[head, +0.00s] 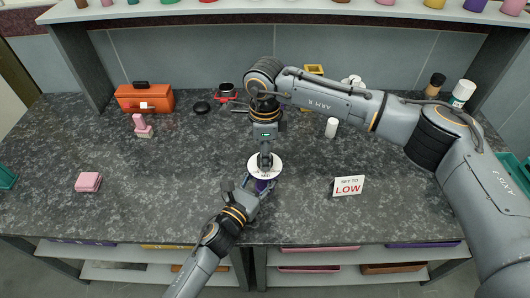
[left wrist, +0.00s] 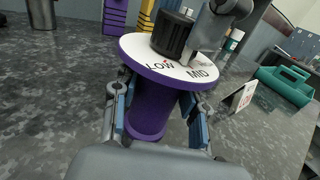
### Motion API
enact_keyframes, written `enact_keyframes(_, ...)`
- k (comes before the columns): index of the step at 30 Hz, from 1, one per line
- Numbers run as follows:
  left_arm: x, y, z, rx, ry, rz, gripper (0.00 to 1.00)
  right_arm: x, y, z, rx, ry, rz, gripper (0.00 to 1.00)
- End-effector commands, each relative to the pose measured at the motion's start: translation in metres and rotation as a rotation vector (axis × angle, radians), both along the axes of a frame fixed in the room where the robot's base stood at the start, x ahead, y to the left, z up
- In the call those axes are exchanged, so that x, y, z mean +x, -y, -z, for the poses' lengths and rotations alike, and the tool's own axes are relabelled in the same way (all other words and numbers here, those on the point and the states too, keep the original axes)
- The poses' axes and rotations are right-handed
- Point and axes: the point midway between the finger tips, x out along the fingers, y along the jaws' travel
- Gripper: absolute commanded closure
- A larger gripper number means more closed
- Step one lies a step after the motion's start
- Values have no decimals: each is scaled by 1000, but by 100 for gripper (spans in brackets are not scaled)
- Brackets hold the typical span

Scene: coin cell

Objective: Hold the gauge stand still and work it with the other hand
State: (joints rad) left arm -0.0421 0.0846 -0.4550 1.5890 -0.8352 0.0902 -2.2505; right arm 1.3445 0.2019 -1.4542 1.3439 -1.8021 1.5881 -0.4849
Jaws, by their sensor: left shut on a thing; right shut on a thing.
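The gauge stand is a purple column (left wrist: 152,112) with a round white dial plate (head: 257,160) on top, standing upright on the counter. In the left wrist view the plate reads LOW and MID, and a black knob (left wrist: 172,36) rises from it. A small reddish mark shows by LOW; I cannot read the setting surely. My left gripper (head: 254,188) is shut around the column below the plate, one finger on each side. My right gripper (head: 265,158) comes down from above, shut at the knob, hiding part of it. A sign (head: 348,187) reads SET TO LOW.
The dark speckled counter is clear around the stand. A pink pad (head: 88,182) and a pink stapler-like item (head: 143,127) lie left. An orange toolbox (head: 145,98) stands at back left. A white cylinder (head: 331,127) stands behind the sign. A teal carrier (left wrist: 284,86) is at right.

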Motion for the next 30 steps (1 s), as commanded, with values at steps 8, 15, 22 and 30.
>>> enact_keyframes(8, 0, 0, 0, 1, 0, 0, 98, 1, 1, 0, -1, 2, 246, 93)
enact_keyframes(15, 0, 0, 0, 1, 0, 0, 98, 1, 1, 0, 0, 2, 418, 93)
enact_keyframes(22, 0, 0, 0, 1, 0, 0, 98, 1, 1, 0, 0, 2, 522, 93)
enact_keyframes(30, 0, 0, 0, 1, 0, 0, 98, 1, 1, 0, 0, 2, 568, 93)
